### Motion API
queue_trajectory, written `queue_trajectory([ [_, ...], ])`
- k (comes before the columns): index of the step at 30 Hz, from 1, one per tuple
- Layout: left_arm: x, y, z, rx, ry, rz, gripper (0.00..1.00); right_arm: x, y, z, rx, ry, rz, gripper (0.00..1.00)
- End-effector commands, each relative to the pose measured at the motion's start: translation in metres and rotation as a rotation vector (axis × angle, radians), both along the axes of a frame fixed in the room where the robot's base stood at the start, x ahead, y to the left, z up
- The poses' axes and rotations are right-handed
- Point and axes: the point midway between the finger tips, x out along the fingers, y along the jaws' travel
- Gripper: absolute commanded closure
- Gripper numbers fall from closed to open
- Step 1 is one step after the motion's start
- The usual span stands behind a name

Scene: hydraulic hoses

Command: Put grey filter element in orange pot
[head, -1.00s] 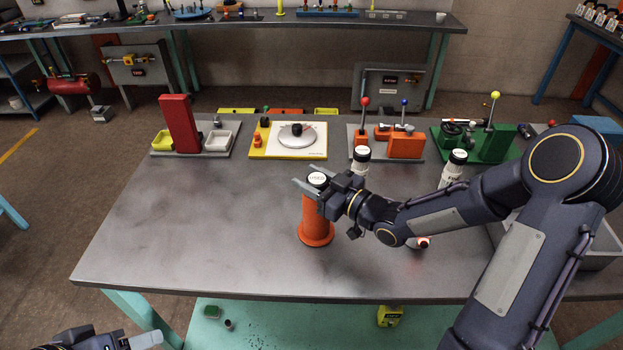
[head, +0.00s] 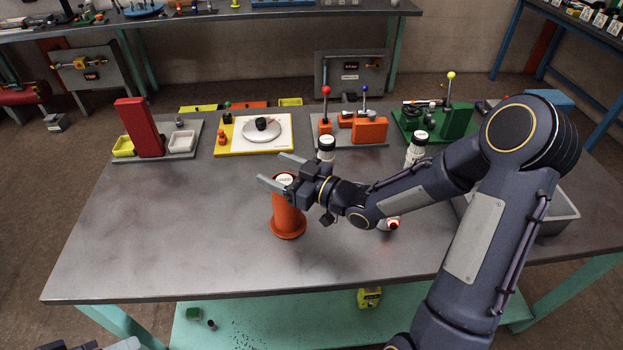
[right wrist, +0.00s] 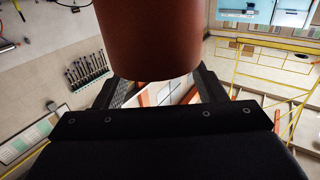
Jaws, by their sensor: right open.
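The orange pot (head: 288,217) stands upright on the grey table near its middle. A pale disc with dark lettering (head: 285,179) shows at the pot's mouth; I cannot tell whether it is the grey filter element's top. My right gripper (head: 276,170) is open at the height of the mouth, one finger on the far side of the disc and one on the near side. In the right wrist view a red-brown cylinder (right wrist: 150,40) fills the top middle, beyond the spread fingers. My left gripper (head: 124,344) is only a sliver at the bottom left.
A white-and-red piece (head: 392,224) lies below the forearm. A grey tray (head: 560,217) is at the right. The table's left front is clear.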

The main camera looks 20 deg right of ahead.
Motion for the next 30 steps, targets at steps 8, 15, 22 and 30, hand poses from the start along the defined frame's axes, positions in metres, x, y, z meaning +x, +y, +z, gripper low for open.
queue_trajectory([
  [8,-0.001,0.000,-0.015,0.000,0.003,-0.001,0.44,-0.052,-0.045,-0.005,-0.005,0.003,-0.011,0.36],
  [15,-0.001,0.000,-0.018,0.000,0.002,-0.001,0.44,-0.082,-0.067,-0.004,-0.003,0.002,-0.008,0.36],
  [22,-0.001,0.000,-0.018,0.000,0.002,-0.001,0.44,-0.081,-0.081,-0.003,-0.086,0.047,-0.091,0.36],
  [30,-0.001,0.000,-0.018,0.000,0.002,-0.001,0.44,-0.104,-0.147,0.008,-0.299,0.406,-0.570,0.36],
])
